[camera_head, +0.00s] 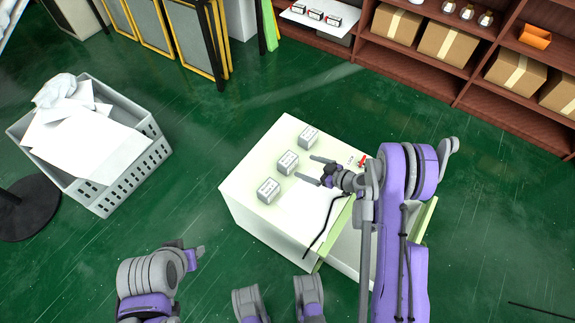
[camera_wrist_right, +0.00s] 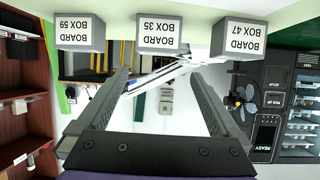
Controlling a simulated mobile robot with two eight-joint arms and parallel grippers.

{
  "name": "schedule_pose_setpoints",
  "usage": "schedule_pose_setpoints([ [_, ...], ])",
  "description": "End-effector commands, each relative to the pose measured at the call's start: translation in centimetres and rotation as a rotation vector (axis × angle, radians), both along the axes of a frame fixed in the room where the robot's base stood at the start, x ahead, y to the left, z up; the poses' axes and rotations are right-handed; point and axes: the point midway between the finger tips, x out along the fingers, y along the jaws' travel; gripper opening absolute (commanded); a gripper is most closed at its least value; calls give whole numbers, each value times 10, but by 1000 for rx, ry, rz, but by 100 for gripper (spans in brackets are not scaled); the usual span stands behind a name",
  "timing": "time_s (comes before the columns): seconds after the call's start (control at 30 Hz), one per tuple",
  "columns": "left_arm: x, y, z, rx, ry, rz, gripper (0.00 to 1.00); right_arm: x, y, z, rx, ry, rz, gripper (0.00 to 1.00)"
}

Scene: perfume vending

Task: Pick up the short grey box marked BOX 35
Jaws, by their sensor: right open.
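Three small grey boxes stand in a row on a white cabinet top (camera_head: 248,168). The middle one is BOX 35 (camera_head: 287,162); its label reads in the right wrist view (camera_wrist_right: 158,36). BOX 59 (camera_wrist_right: 80,34) and BOX 47 (camera_wrist_right: 238,37) flank it with gaps between. My right gripper (camera_head: 303,166) is open and empty, its fingers pointing at BOX 35 from the right. In the right wrist view the fingertips (camera_wrist_right: 158,76) are apart from the box, which lines up with the gap between them. My left gripper (camera_head: 197,253) is low at the left, clear of the cabinet; its jaws are unclear.
A small red item (camera_head: 362,161) lies on the cabinet near my right wrist. A grey basket of papers (camera_head: 148,130) stands on the green floor at left. Shelves with cartons (camera_head: 447,44) line the back right. Floor between basket and cabinet is clear.

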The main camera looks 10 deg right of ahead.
Motion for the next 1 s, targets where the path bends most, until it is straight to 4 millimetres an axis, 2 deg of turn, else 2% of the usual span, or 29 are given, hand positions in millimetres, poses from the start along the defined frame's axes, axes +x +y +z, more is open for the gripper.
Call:
schedule_pose_setpoints([
  [0.03, 0, 0, -4, 0, 1, 0, 45, 0, -2, -10, 1, -15, 2, 100],
  [0.27, 0, 0, -6, 0, 2, 0, 45, 6, 2, -22, 3, -42, 4, 100],
  [0.5, 0, 0, -9, 0, 3, 0, 45, 32, 25, -35, 2, -40, 6, 100],
  [0.77, 0, 0, -11, 0, 4, 0, 45, 49, 38, -41, 2, -40, 6, 100],
  [1.0, 1, 0, -16, 0, 5, 0, 45, 75, 59, -53, 2, -39, 5, 100],
])
